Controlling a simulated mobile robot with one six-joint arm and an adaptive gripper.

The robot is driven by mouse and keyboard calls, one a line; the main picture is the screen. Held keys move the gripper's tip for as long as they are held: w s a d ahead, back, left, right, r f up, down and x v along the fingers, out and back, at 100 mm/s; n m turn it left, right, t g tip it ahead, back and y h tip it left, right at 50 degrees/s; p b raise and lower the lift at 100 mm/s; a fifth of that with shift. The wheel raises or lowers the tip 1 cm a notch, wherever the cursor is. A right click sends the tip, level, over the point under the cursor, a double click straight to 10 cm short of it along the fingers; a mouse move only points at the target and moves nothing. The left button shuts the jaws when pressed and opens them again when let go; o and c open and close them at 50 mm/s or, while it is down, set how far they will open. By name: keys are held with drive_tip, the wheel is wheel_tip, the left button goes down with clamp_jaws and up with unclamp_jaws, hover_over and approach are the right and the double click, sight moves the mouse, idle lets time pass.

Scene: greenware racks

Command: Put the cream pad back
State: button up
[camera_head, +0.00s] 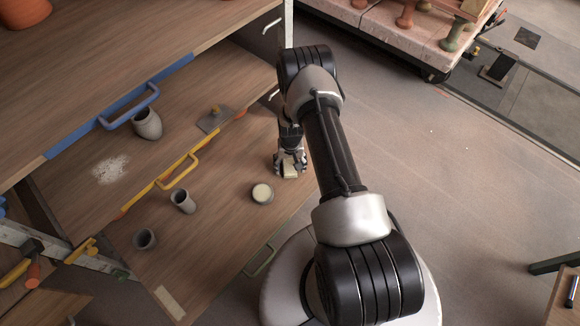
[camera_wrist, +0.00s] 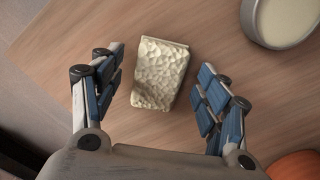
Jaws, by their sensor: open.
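The cream pad (camera_wrist: 158,74) is a small block with a dimpled face. In the wrist view it lies on a wooden surface between my open fingers, with a gap on each side. In the head view the pad (camera_head: 290,171) is a small pale patch, mostly hidden by my gripper (camera_head: 291,163). In the wrist view my gripper (camera_wrist: 161,96) is open around the pad and touches neither side visibly. A round grey dish with cream contents (camera_head: 262,193) stands nearby to the left; its rim (camera_wrist: 251,27) shows at the wrist view's top right.
Grey cups (camera_head: 183,202) (camera_head: 146,239) and a larger grey pot (camera_head: 148,123) stand on the wooden shelves. A flat grey trowel-like piece (camera_head: 214,121) lies behind. Blue (camera_head: 130,107) and yellow (camera_head: 179,172) handles stick up. Open floor (camera_head: 450,190) lies right.

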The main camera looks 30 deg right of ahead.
wheel_tip(320, 180, up, 11)
idle(0.3)
drive_tip(key=shift+d, duration=0.1)
drive_tip(key=s+a+r+n+t, duration=0.15)
drive_tip(key=a+r, duration=0.25)
drive_tip(key=r, duration=1.1)
drive_tip(key=s+a+r+n+t, duration=0.1)
drive_tip(key=s+a+r, duration=0.15)
drive_tip(key=r, duration=1.35)
drive_tip(key=s+a+r, duration=0.2)
drive_tip(key=s+r, duration=0.2)
drive_tip(key=s, duration=0.3)
drive_tip(key=s+a+r+n+t, duration=0.1)
drive_tip(key=s+a+r, duration=0.2)
drive_tip(key=s, duration=0.4)
drive_tip(key=s+a+r+n+t, duration=0.1)
drive_tip(key=s+a+r, duration=0.1)
drive_tip(key=s+r, duration=0.3)
drive_tip(key=shift+s+a, duration=0.2)
drive_tip(key=shift+s, duration=0.7)
drive_tip(key=shift+n, duration=0.25)
